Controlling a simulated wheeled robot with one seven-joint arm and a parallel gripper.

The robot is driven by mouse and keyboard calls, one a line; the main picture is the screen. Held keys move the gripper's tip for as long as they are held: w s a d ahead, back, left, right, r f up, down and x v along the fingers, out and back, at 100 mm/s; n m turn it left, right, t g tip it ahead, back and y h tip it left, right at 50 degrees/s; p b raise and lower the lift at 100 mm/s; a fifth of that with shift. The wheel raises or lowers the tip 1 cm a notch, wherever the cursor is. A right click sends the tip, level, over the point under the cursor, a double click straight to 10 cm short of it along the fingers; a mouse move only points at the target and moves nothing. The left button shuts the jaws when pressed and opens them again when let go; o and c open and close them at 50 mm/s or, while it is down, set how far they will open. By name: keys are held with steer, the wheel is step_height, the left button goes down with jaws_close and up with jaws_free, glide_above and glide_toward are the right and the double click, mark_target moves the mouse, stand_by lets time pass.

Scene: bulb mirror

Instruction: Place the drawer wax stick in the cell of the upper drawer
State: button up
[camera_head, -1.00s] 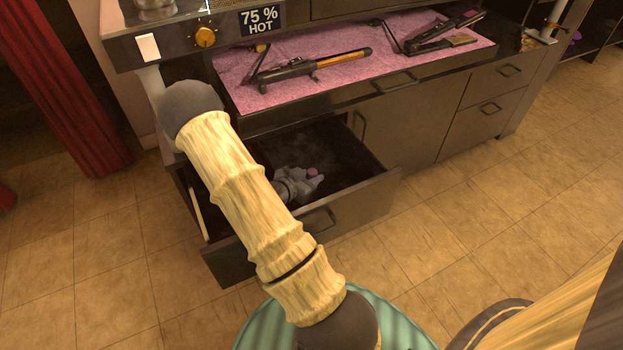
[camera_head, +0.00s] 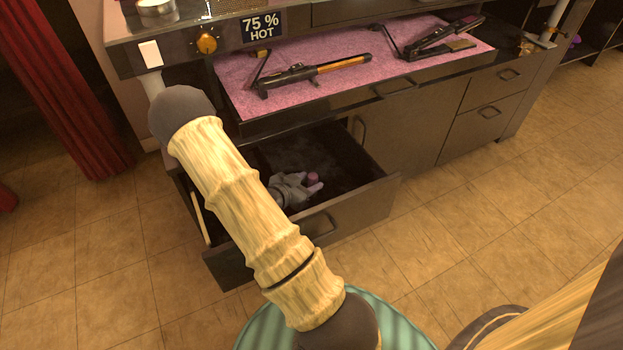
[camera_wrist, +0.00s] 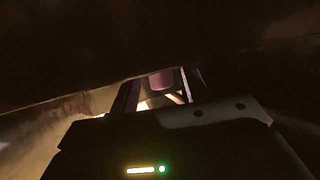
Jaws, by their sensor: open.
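A small purple-pink piece, which looks like the wax stick (camera_head: 313,178), stands inside the open dark drawer (camera_head: 352,210). My gripper (camera_head: 313,186) is down in the drawer, with its fingers beside the stick and open. In the wrist view the pink stick (camera_wrist: 161,81) shows in the gap between the two fingers (camera_wrist: 160,92). I cannot tell whether the fingers touch it. My forearm hides the drawer's left part. No separate cell can be made out in the dark drawer.
Above the drawer, a counter with a pink towel (camera_head: 240,85) holds a curling iron (camera_head: 315,72) and a flat iron (camera_head: 440,35). The drawer's front wall (camera_head: 345,215) and the counter edge bound the space around my gripper. Closed drawers (camera_head: 490,110) stand to the right.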

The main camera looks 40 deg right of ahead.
steer(key=p+v, duration=0.1)
steer(key=v, duration=0.4)
steer(key=shift+a, duration=0.15)
stand_by(0.3)
steer(key=shift+w+a, duration=0.25)
steer(key=shift+a, duration=0.05)
steer(key=w+a+r+n+t+y, duration=0.2)
steer(key=a+r+n+y, duration=0.2)
steer(key=a+y, duration=0.3)
steer(key=w+a+r+n+t+y, duration=0.1)
steer(key=a+r+n+y, duration=0.25)
steer(key=a, duration=0.45)
steer(key=s+a+r+n+g+y, duration=0.1)
steer(key=s+a+r+n, duration=0.1)
steer(key=s+r+n, duration=0.1)
steer(key=s+a+r+n+g+y, duration=0.1)
steer(key=s+r+n, duration=0.3)
steer(key=s, duration=0.4)
steer(key=shift+s+a+r+n+y, duration=0.2)
steer(key=shift+a+n+y, duration=0.15)
steer(key=shift+a+n, duration=0.55)
